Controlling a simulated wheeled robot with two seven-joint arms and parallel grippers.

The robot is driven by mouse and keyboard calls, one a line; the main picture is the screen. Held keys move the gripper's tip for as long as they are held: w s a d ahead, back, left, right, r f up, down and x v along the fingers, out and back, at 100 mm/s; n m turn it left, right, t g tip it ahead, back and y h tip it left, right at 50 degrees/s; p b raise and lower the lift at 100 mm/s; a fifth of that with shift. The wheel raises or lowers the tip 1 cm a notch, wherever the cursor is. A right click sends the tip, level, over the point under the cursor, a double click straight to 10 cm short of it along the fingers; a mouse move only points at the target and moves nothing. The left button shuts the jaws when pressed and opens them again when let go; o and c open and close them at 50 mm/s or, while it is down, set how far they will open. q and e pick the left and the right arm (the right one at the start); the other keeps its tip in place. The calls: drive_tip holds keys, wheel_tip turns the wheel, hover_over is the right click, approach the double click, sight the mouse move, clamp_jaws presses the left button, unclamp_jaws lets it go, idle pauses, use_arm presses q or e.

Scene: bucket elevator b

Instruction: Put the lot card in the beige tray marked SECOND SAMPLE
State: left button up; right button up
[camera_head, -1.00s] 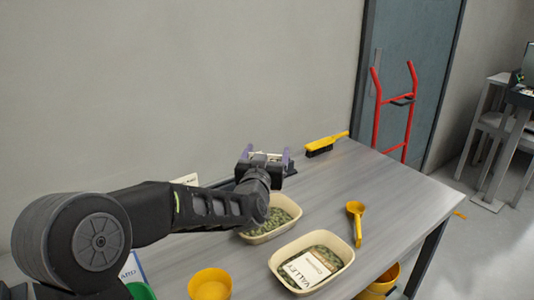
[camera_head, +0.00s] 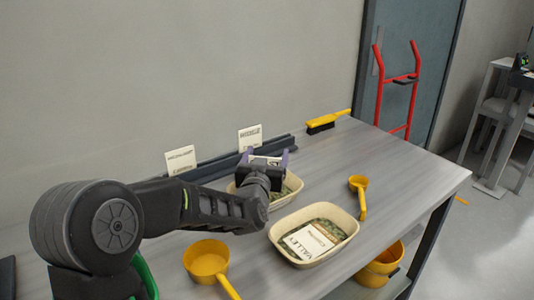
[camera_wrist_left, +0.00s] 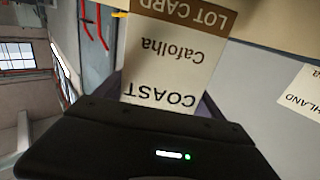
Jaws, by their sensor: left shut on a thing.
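My left gripper (camera_head: 266,166) is shut on the lot card (camera_wrist_left: 172,55), which reads COAST and Cafolha upside down in the left wrist view. In the head view the gripper is above the farther beige tray (camera_head: 298,188) and hides part of it. That tray holds greenish contents. A nearer beige tray (camera_head: 281,249) stands in front, with a white VALLEY card (camera_head: 306,242) on its greenish contents. I cannot read a SECOND SAMPLE mark on either tray. My right gripper is not in view.
Two small signs (camera_head: 180,160) (camera_head: 250,138) stand along a dark rail by the wall. A yellow brush (camera_head: 327,122), a yellow scoop (camera_head: 360,195) and a yellow pan with a handle (camera_head: 207,260) lie on the table. The right part of the tabletop (camera_head: 410,180) is clear.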

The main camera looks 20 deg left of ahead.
use_arm(q)
drive_tip(key=shift+f, duration=0.2)
drive_tip(key=o, duration=1.2)
drive_tip(key=shift+c, duration=0.2)
drive_tip(key=shift+r, duration=0.1)
wheel_tip(320, 180, up, 7)
drive_tip(key=p, duration=0.4)
